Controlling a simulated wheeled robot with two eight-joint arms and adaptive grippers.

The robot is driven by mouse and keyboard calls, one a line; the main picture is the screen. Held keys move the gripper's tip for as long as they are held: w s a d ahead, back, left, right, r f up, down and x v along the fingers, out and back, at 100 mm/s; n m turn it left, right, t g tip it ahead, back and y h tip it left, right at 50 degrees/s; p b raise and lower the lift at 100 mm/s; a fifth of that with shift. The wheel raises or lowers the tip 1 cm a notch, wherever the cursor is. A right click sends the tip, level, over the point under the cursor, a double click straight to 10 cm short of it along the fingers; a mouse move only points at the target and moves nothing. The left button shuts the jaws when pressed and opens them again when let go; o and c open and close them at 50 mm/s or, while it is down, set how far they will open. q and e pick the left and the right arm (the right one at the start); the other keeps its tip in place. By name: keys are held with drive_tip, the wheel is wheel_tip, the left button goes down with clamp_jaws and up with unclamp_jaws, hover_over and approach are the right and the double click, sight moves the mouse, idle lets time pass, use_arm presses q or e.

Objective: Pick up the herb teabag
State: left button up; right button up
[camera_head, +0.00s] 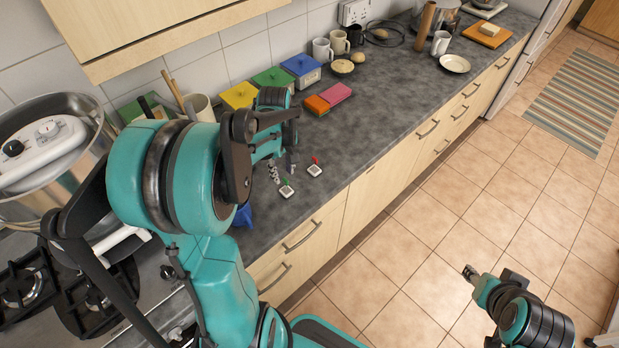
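Two small white teabags lie on the dark grey counter (340,195). One has a green tag (287,190), probably the herb one, and the other has a red tag (314,170). My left gripper (282,171) hangs over the counter just behind the green-tagged teabag. Its fingers look apart with nothing between them. Whether it touches the counter is hard to tell. My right gripper (471,273) is over the tiled floor at lower right, away from the counter. Its fingers are too small to judge.
Yellow (239,95), green (274,79) and blue (301,70) boxes stand along the wall. An orange and pink block (328,98) lies in front of them. A steel pot (50,180) and gas hob (40,290) are at left. The counter right of the teabags is clear.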

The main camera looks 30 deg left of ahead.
sight(285, 180)
use_arm(q)
drive_tip(key=f+b, duration=0.1)
drive_tip(key=f, duration=0.4)
drive_tip(key=f+b, duration=0.1)
drive_tip(key=f, duration=0.1)
drive_tip(key=shift+w+d+f+b, duration=0.1)
drive_tip(key=shift+w+f+b, duration=0.15)
drive_tip(key=shift+f+b, duration=0.05)
clamp_jaws()
